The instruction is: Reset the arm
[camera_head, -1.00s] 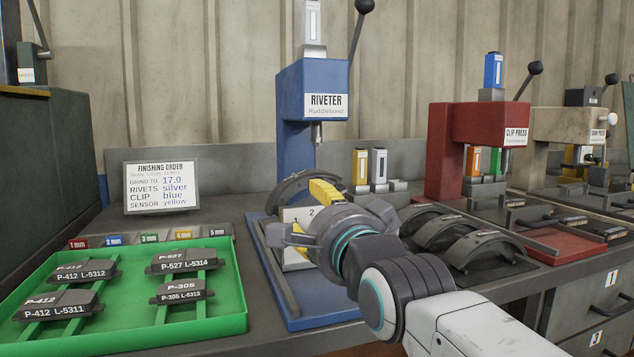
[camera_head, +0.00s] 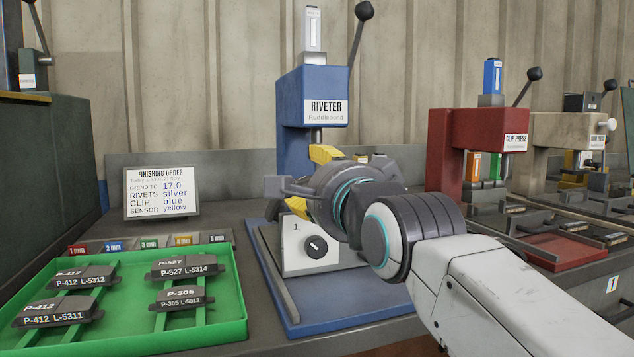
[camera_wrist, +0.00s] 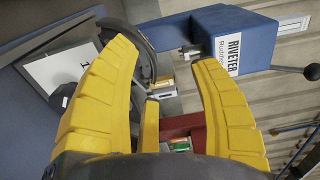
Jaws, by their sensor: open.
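My gripper (camera_wrist: 158,75) has yellow fingers that stand apart with nothing between them in the wrist view. In the head view my gripper (camera_head: 308,180) is in front of the blue riveter (camera_head: 312,97), above its base, and my arm comes in from the lower right. In the wrist view the riveter (camera_wrist: 235,38) is at the upper right, beyond the fingers. A dark curved brake shoe (camera_wrist: 140,62) shows behind and between the fingers. In the head view my gripper and arm hide the riveter's work area.
A green tray (camera_head: 238,322) with several labelled brake pads is at the lower left. An order sign (camera_head: 161,193) stands behind it. A white dial block (camera_head: 304,252) sits on the riveter's blue base. The red clip press (camera_head: 478,135) is at the right. Open air lies above my arm.

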